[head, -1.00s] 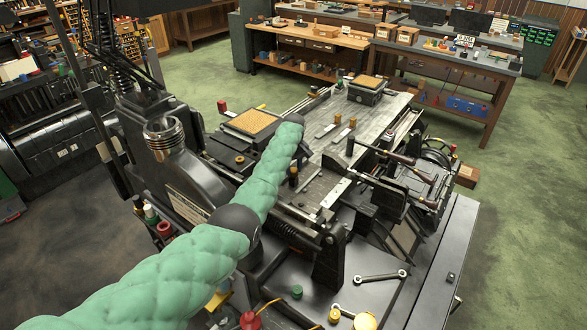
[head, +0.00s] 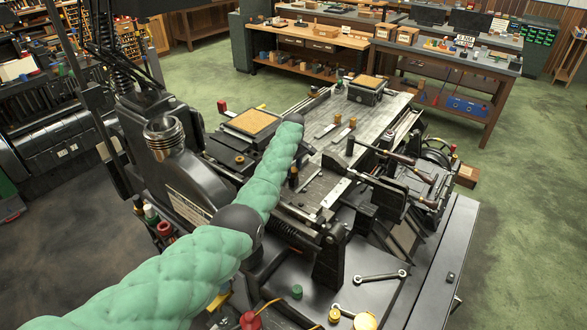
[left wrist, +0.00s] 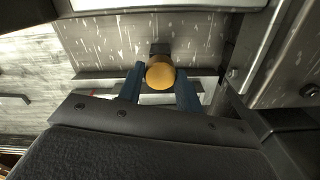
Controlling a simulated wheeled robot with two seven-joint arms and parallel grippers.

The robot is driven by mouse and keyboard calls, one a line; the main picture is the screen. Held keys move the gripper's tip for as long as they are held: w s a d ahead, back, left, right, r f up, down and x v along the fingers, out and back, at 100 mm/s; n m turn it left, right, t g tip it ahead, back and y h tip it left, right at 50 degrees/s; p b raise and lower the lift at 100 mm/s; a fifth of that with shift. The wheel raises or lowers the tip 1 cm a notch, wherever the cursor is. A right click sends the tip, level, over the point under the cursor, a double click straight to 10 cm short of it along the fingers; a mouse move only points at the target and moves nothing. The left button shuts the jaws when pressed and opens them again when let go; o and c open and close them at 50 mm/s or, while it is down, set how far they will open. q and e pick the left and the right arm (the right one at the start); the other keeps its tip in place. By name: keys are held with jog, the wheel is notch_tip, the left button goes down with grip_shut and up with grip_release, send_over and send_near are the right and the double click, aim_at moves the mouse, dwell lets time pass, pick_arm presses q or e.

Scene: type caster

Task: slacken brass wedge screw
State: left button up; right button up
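The brass wedge screw (left wrist: 160,73) shows as a round, smooth yellow head in the left wrist view, in front of a dark block on a scratched grey metal face. My left gripper (left wrist: 161,80) has its two blue fingers on either side of the head, with no clear gap, so it looks shut on it. In the head view, my green-sleeved left arm reaches over the machine, and its fingers and the wedge screw cannot be made out. My right gripper is not in view.
A wrench (head: 381,276) lies on the dark front tray. Green floor is clear to the right.

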pick_arm(q)
jog(key=o, duration=0.3)
jog(key=shift+r, duration=0.1)
jog(key=shift+o, duration=0.2)
